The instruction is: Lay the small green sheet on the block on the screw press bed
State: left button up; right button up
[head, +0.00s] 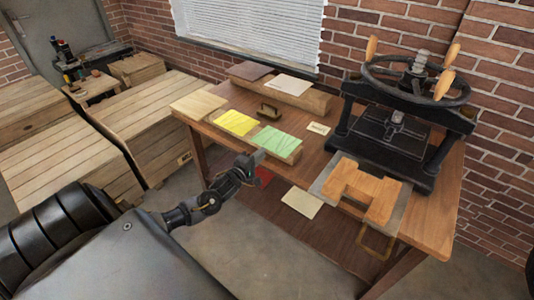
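The small green sheet (276,141) lies flat on a low wooden support on the table, right of a yellow sheet (235,122). My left gripper (258,157) is at the front edge of that support, just in front of the green sheet's near left corner. I cannot tell if it touches the sheet, or if its fingers are open or shut. The black screw press (405,88) stands at the table's right end, with a wheel and wooden handles on top. Its dark bed (377,140) is partly in shadow, and I cannot make out a separate block there. My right gripper is not in view.
A grey board with a U-shaped wooden piece (365,192) lies in front of the press. A brass-coloured handled item (269,110), a small card (318,128) and a raised wooden ledge (312,101) are on the table. Large wooden crates (150,120) stand left.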

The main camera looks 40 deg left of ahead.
aim_at(263, 144)
pick_arm(q)
jog(key=shift+w+b, duration=0.45)
jog(key=shift+w, duration=1.45)
grip_shut()
notch_tip(263, 144, up, 3)
jog(key=p, duration=0.3)
jog(key=shift+r+p, duration=0.2)
jog(key=shift+p, duration=0.1)
jog(key=shift+f, duration=0.15)
jog(key=shift+s+r+p, duration=0.4)
jog(key=shift+s+p, duration=0.3)
jog(key=shift+p, duration=0.05)
jog(key=s+r+p, duration=0.2)
jog(key=s+p, duration=0.3)
jog(key=shift+s, duration=0.35)
